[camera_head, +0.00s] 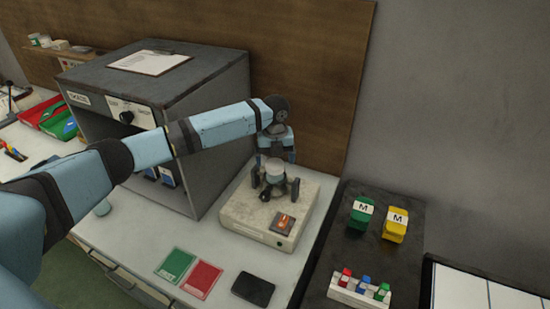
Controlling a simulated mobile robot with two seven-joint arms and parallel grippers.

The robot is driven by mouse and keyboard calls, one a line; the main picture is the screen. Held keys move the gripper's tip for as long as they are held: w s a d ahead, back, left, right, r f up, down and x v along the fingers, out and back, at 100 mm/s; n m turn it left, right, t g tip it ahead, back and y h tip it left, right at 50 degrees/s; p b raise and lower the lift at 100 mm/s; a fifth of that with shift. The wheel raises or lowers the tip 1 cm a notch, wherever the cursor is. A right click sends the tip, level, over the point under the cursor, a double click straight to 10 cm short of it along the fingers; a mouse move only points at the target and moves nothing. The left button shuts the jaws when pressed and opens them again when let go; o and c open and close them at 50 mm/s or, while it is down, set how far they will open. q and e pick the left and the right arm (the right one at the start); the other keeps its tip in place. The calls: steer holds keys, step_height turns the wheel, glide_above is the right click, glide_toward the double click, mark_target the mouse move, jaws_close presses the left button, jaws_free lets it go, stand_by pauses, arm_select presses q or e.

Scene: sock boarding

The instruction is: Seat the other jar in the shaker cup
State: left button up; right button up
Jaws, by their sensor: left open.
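The shaker (240,210) is a cream box with a lit orange switch on its front right, standing on the white bench. My left gripper (275,188) is over the shaker, pointing down and open. Its two dark fingers stand on either side of a small grey round piece (275,170) at the shaker's top. I cannot tell whether this piece is a jar, the shaker cup, or a jar in the cup. My right gripper is out of view.
A grey cabinet (205,85) stands behind my left arm. Green (174,266) and red (202,279) cards and a black flat object (253,289) lie in front of the shaker. At right are green (360,212) and yellow (395,225) M-labelled pieces and a small white rack (345,297).

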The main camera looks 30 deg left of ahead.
arm_select(q)
step_height(320, 180, up, 8)
steer(key=p, duration=0.7)
steer(key=s+d+f+n+t+h, duration=0.5)
steer(key=s+d+f+n, duration=0.6)
steer(key=s+d+f, duration=0.55)
steer(key=s+a+f+n+t+y, duration=0.1)
steer(key=s+a+n+t, duration=0.1)
steer(key=s+n, duration=0.5)
steer(key=s+a+f+n+t+y, duration=0.1)
steer(key=s+n+t, duration=0.3)
steer(key=s+n, duration=0.4)
steer(key=s+a, duration=0.1)
steer(key=s, duration=0.2)
steer(key=shift+s+f, duration=0.15)
steer(key=shift+f, duration=0.15)
steer(key=shift+c, duration=0.2)
